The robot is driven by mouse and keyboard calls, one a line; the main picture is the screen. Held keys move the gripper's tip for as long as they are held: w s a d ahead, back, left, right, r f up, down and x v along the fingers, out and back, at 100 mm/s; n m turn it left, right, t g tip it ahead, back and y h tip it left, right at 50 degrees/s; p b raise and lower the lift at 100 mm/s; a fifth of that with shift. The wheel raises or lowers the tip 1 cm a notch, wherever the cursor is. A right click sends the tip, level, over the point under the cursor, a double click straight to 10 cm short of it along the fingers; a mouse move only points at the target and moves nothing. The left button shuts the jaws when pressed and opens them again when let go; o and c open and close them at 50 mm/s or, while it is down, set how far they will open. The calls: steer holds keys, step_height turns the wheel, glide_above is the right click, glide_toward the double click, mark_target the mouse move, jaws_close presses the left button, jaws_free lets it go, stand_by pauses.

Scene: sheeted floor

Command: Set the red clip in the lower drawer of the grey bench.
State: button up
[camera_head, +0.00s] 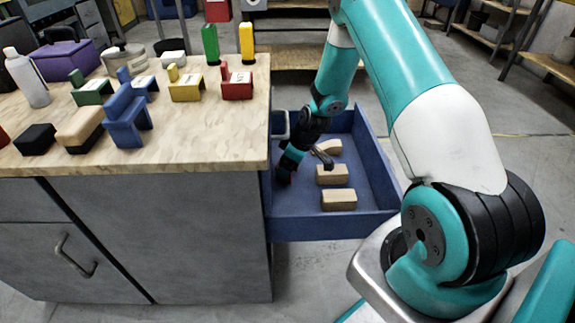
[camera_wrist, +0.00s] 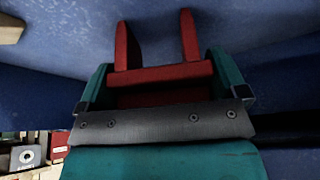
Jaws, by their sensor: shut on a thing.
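The red clip (camera_wrist: 160,76) is between the two teal fingers of my gripper (camera_wrist: 162,88) in the wrist view, with two upright prongs pointing away from me. Blue drawer walls surround it there. In the head view my gripper (camera_head: 287,166) reaches down into the open blue drawer (camera_head: 300,228) at the right side of the grey bench (camera_head: 190,235), near its left wall. I cannot tell whether the clip touches the drawer floor.
Several wooden blocks (camera_head: 338,199) lie in the drawer to the right of my gripper. The bench top (camera_head: 215,135) holds another red clip (camera_head: 237,85), a blue clip (camera_head: 126,120), yellow and green clips, a white bottle (camera_head: 27,77) and a purple box (camera_head: 66,60).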

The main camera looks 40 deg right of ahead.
steer(key=shift+w+f, duration=0.1)
steer(key=shift+f, duration=0.05)
steer(key=shift+f, duration=0.15)
steer(key=o, duration=0.8)
steer(key=shift+r, duration=0.4)
steer(key=p+v, duration=0.1)
steer(key=v, duration=0.1)
steer(key=shift+r, duration=0.3)
steer(key=s+d, duration=0.2)
steer(key=s, duration=0.1)
steer(key=s+d+p, duration=0.1)
steer(key=s+d, duration=0.1)
steer(key=s, duration=0.1)
steer(key=s+d, duration=0.2)
steer(key=s, duration=0.2)
steer(key=shift+s+d+p, duration=0.15)
steer(key=shift+d+p, duration=0.2)
steer(key=shift+p, duration=0.05)
